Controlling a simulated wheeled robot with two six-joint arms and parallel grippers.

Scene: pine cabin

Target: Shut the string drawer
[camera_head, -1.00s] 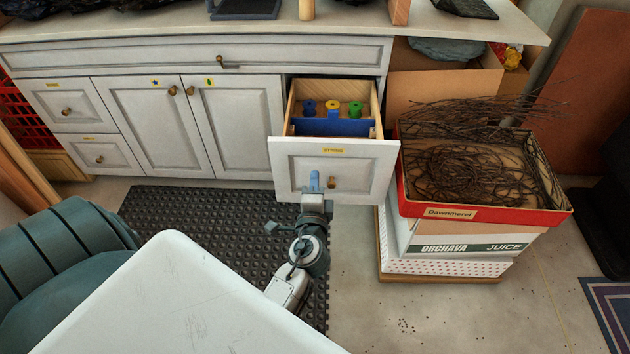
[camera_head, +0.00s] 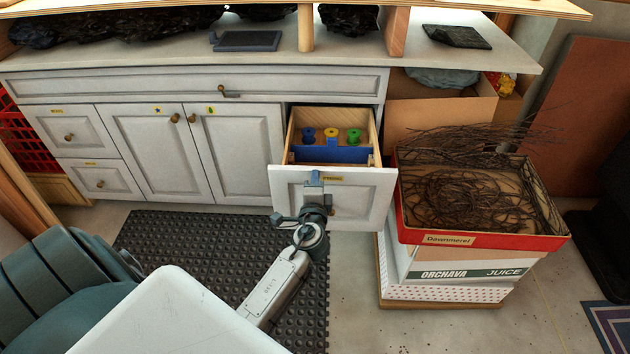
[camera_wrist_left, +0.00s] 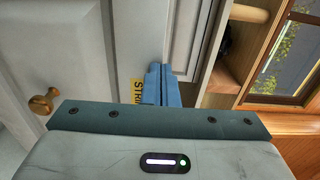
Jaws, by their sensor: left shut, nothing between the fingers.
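The string drawer (camera_head: 350,209) stands pulled out from the white cabinet, its front panel facing me. It has a yellow label (camera_head: 332,177) and a brass knob partly hidden behind my gripper. My left gripper (camera_head: 315,178) is shut and empty, its blue fingertips at the upper part of the drawer front, just left of the label. In the left wrist view the fingertips (camera_wrist_left: 160,84) lie together over the panel beside the partly covered label (camera_wrist_left: 136,90). I cannot tell whether they touch the panel. The brass knob (camera_wrist_left: 44,101) shows at left there. My right gripper is not in view.
Blue, yellow and green spools (camera_head: 331,136) sit in the drawer behind a blue divider. A red box of twigs (camera_head: 484,240) on stacked cartons stands close to the drawer's right. A white surface (camera_head: 170,318) is in front, and a dark mat (camera_head: 190,240) covers the floor at left.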

